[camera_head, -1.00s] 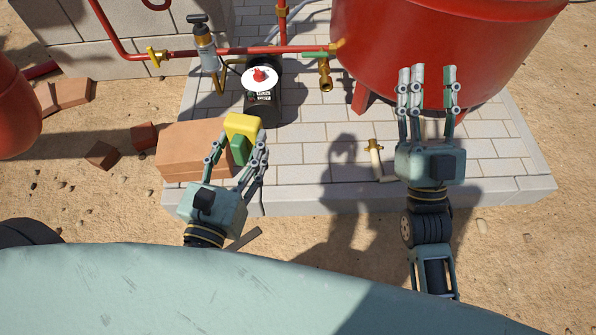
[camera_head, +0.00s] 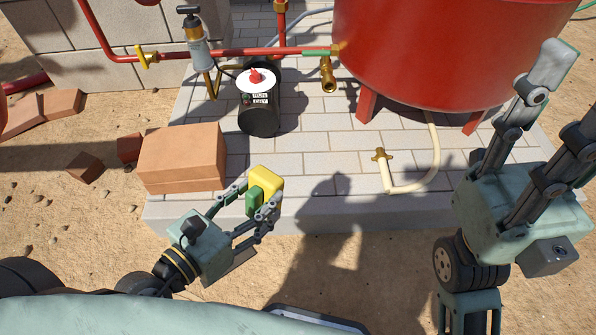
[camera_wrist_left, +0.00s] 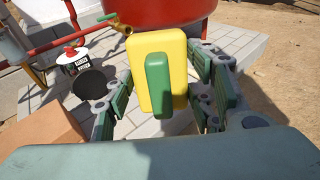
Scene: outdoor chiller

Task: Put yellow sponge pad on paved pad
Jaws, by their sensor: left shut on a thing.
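The yellow sponge pad (camera_head: 268,181) has a green grip on one face. My left gripper (camera_head: 262,203) is shut on it and holds it over the front part of the paved pad (camera_head: 300,150). In the left wrist view the sponge pad (camera_wrist_left: 158,72) sits tilted upright between the fingers, its green strip facing me. The paved pad is pale brick-like paving with a raised front edge. My right gripper (camera_head: 570,110) is raised at the right, its fingers apart and empty.
A red tank (camera_head: 440,50) on legs stands at the back right of the pad. A black canister (camera_head: 260,110), red pipes and orange blocks (camera_head: 182,157) occupy the left.

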